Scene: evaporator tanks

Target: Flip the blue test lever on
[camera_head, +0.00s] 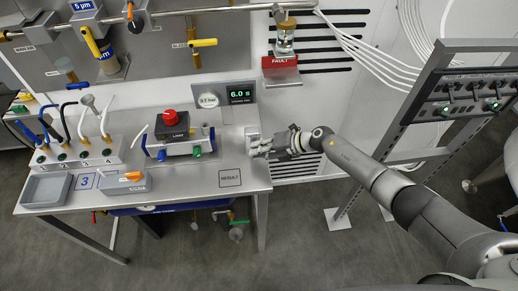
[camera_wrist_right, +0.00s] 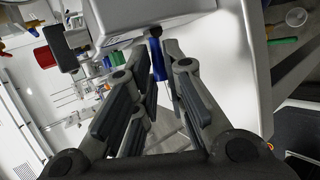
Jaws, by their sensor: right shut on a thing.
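The blue test lever (camera_wrist_right: 158,60) shows in the right wrist view, hanging from the underside of a pale box (camera_wrist_right: 140,18) and lying between my right gripper's fingers. My right gripper (camera_wrist_right: 158,72) is shut on the lever. In the head view, my right gripper (camera_head: 257,150) is at the right end of the steel table, against a small pale box (camera_head: 252,133). The lever is hidden there by the gripper. Whether the lever is on or off cannot be told. My left gripper is not in view.
A red FAULT sign (camera_head: 281,61) is on the wall. A switch rack (camera_head: 470,92) stands at right.

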